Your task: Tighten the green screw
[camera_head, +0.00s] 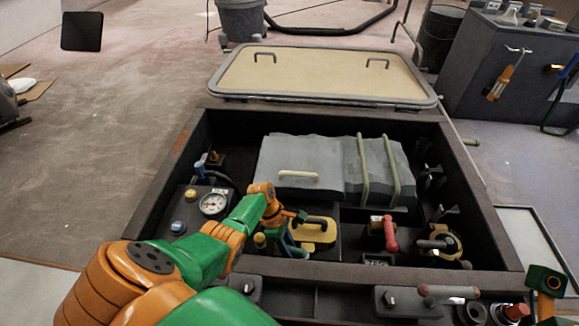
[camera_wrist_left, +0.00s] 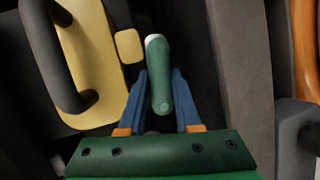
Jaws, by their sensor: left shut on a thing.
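The green screw (camera_wrist_left: 158,75) shows in the left wrist view as a green rod-like handle with a pale tip. It stands between the blue fingers of my left gripper (camera_wrist_left: 160,100), which is shut on it. In the head view my left gripper (camera_head: 289,243) reaches down into the open compartment, just left of a yellow part. The screw's lower end and its seat are hidden by the gripper. My right gripper does not show clearly; only a green and orange part appears at the lower right edge.
The yellow part (camera_head: 318,233) with a dark handle is close beside the gripper. A gauge (camera_head: 213,204), a red-handled valve (camera_head: 390,233) and a grey strapped box (camera_head: 325,165) share the compartment. Its dark rim (camera_head: 150,195) surrounds them. The cream hatch lid (camera_head: 320,75) lies open behind.

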